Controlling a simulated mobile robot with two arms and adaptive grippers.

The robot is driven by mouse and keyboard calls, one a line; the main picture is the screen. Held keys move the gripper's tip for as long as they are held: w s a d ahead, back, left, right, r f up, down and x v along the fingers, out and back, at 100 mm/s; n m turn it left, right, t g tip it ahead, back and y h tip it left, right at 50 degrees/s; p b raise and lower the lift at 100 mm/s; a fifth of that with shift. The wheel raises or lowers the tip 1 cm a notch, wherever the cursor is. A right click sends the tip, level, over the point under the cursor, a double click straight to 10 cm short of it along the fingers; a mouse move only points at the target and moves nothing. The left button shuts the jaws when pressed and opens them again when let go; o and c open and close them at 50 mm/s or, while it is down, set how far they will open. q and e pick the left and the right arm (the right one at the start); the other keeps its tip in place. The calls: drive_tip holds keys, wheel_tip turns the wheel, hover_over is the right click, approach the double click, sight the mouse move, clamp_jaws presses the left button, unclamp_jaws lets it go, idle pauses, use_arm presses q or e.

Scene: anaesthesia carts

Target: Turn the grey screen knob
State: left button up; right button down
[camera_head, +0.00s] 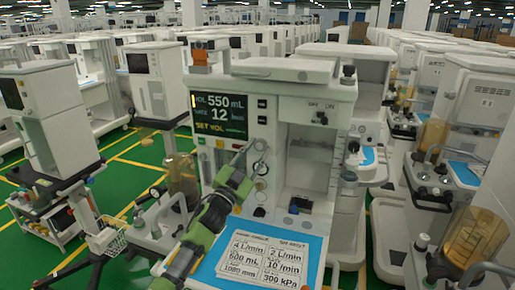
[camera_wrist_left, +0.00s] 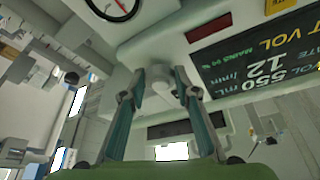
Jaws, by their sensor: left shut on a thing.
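The anaesthesia cart's dark screen (camera_head: 219,116) reads 550 mL and 12, with "SET VOL" below. It also shows upside down in the left wrist view (camera_wrist_left: 262,62). The pale grey screen knob (camera_wrist_left: 160,76) sits on the panel beside the screen, between my left fingertips. My left gripper (camera_head: 256,157) reaches up to the panel at the screen's lower right; its fingers (camera_wrist_left: 161,82) are closed around the knob. In the head view the gripper largely hides the knob. My right gripper is not in view.
A card with printed settings (camera_head: 262,257) lies on the cart's blue work surface (camera_head: 312,245) below my left arm. An ON/OFF switch (camera_head: 322,117) is right of the screen. Other carts (camera_head: 468,95) stand close on the right. Green floor (camera_head: 120,170) shows at the left.

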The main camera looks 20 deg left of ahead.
use_arm(q)
drive_tip(key=shift+a+r+m+g+h+p, duration=0.1)
drive_tip(key=shift+m+g+h+p, duration=0.45)
drive_tip(key=shift+m, duration=0.95)
drive_tip(key=shift+a+m+g+h+p, duration=0.1)
drive_tip(key=shift+m+g+h+p, duration=0.45)
drive_tip(key=shift+m, duration=0.95)
drive_tip(key=o, duration=1.1)
drive_tip(key=v, duration=1.2)
